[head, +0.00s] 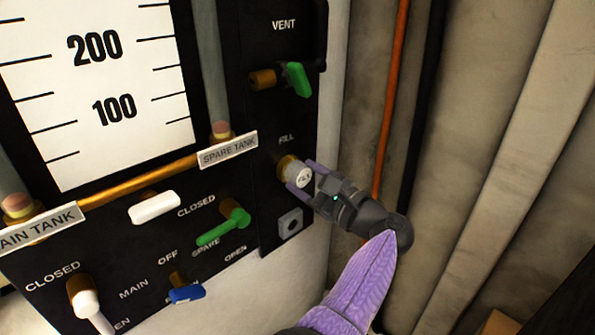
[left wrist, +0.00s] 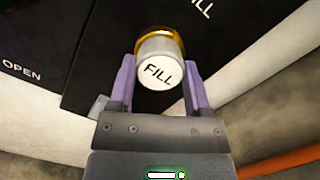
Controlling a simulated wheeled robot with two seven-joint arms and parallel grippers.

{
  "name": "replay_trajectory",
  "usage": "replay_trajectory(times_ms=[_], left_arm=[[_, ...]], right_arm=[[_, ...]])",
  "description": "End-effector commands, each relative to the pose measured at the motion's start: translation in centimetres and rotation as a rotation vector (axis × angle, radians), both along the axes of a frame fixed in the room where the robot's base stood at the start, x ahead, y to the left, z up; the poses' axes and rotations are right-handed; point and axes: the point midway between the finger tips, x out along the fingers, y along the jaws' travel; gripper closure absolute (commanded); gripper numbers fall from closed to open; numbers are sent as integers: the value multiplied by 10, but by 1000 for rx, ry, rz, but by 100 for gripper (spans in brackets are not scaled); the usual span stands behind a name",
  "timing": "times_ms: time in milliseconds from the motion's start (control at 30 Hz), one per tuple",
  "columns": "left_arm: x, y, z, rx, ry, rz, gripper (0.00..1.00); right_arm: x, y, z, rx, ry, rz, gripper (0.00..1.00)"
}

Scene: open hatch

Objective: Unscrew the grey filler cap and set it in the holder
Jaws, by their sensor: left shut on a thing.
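The grey filler cap (head: 299,174), marked FILL, sits at the brass filler neck (head: 286,162) below the FILL label on the black panel. My left gripper (head: 302,178) is shut on the cap, one purple finger on each side. The left wrist view shows the cap (left wrist: 157,72) between the fingers, with the brass ring (left wrist: 158,33) right behind it. I cannot tell whether the threads are engaged. The holder (head: 291,223), a grey square with a dark round recess, is on the panel just below the cap and looks empty. My right gripper is not in view.
A green-handled vent valve (head: 297,79) is above the cap. A green spare lever (head: 224,226), a blue handle (head: 186,293) and a white main lever (head: 88,303) are at lower left. An orange pipe (head: 388,110) runs along the wall at right.

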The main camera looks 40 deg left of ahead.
Motion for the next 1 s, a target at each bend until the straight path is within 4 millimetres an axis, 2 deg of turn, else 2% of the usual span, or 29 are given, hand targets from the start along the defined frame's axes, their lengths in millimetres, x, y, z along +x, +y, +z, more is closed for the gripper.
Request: replay_trajectory(times_ms=[833,1000], left_arm=[[-2,-13,0,0,3,0,100],[-3,-23,0,0,3,-2,100]], right_arm=[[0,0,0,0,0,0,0],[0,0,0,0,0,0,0]])
